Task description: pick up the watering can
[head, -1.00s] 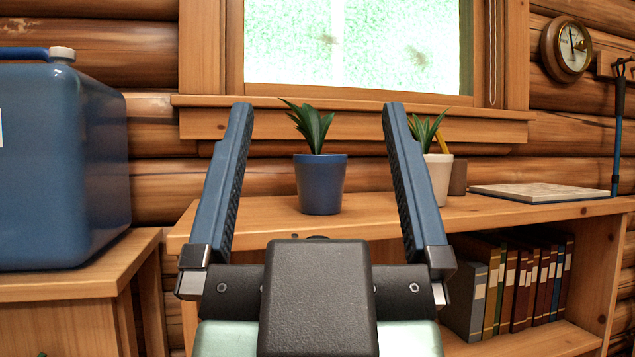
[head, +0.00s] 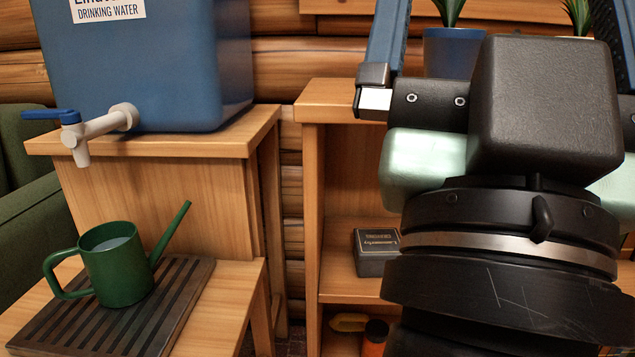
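The green watering can (head: 122,272) stands upright at the lower left of the head view, on a dark slatted tray (head: 182,308). Its handle loops to the left and its thin spout points up to the right. Something pale, like water, shows inside its open top. My gripper is at the upper right, well apart from the can and higher up. Its two blue fingers are spread wide on either side of the black housing, and their tips are cut off by the top edge. I see nothing held between the visible parts of the fingers.
A blue drinking-water container (head: 150,70) with a white tap (head: 98,127) stands on a wooden stand behind and above the can. A green armchair (head: 28,215) is at far left. A wooden shelf unit (head: 312,190) with a dark box (head: 375,252) stands right of a narrow gap.

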